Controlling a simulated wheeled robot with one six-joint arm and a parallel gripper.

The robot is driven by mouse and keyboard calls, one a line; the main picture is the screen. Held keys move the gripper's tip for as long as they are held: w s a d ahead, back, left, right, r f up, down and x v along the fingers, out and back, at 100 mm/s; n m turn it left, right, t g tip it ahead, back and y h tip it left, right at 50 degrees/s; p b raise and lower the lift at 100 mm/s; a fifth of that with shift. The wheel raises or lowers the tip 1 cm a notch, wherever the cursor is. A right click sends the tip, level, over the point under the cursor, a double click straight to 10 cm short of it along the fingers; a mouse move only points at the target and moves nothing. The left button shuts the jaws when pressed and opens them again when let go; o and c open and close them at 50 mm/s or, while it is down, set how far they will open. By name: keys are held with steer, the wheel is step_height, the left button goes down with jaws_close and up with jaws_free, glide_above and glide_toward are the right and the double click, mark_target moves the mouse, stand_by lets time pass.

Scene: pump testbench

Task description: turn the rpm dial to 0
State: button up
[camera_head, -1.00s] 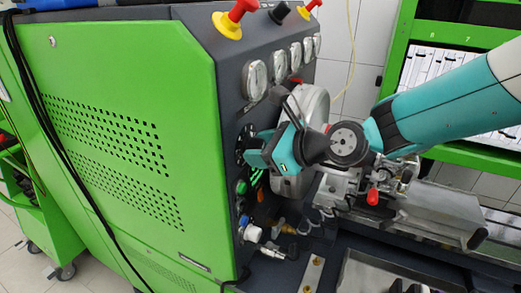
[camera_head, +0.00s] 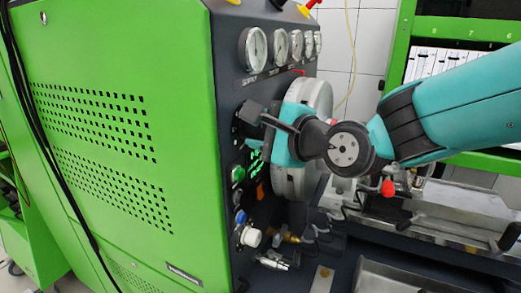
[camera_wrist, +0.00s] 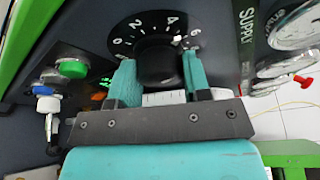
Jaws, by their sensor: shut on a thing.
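The rpm dial is a black round knob (camera_wrist: 157,66) on a dark panel, with white numbers 0, 2, 4 and 6 around it in the wrist view. The 0 is at the left of the scale and the 6 at the right. A small white mark shows at the knob's upper right edge, toward 4 and 6; I cannot tell surely that it is the pointer. My gripper (camera_wrist: 156,76) is shut on the knob, one teal finger on each side. In the head view my gripper is at the panel's side face, and the dial is mostly hidden behind it.
A green button (camera_wrist: 72,68) sits beside the dial, with a white-and-blue knob (camera_wrist: 47,104) beyond. Round gauges (camera_head: 253,48) line the panel above. A large silver disc (camera_head: 313,100) stands close behind my gripper. The green cabinet (camera_head: 110,120) fills the left.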

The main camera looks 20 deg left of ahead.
steer(key=n+b, duration=0.1)
steer(key=b, duration=0.2)
steer(key=f+n+t+y+b, duration=0.1)
steer(key=n+b, duration=0.1)
steer(key=b, duration=0.1)
steer(key=n+y+b, duration=0.1)
steer(key=n+b, duration=0.2)
steer(key=b, duration=0.3)
steer(key=shift+n, duration=0.3)
steer(key=n+y+b, duration=0.1)
steer(key=n+b, duration=0.2)
steer(key=b, duration=0.2)
steer(key=n+y+b, duration=0.2)
steer(key=n+b, duration=0.2)
steer(key=b, duration=0.2)
steer(key=shift+w+n+g, duration=0.1)
steer(key=shift+n+g, duration=0.2)
steer(key=shift+g, duration=0.1)
steer(key=n+g+y+b, duration=0.1)
steer(key=n+b, duration=0.1)
steer(key=n+g+b, duration=0.1)
steer(key=n+b, duration=0.1)
steer(key=shift+n+y, duration=0.3)
steer(key=shift+y, duration=0.1)
steer(key=shift+r+n+g+y+b, duration=0.2)
steer(key=shift+n+g+b, duration=0.45)
steer(key=shift+n, duration=0.65)
steer(key=shift+r+n+g+y+b, duration=0.15)
steer(key=shift+n+g+b, duration=0.5)
steer(key=shift+n, duration=0.95)
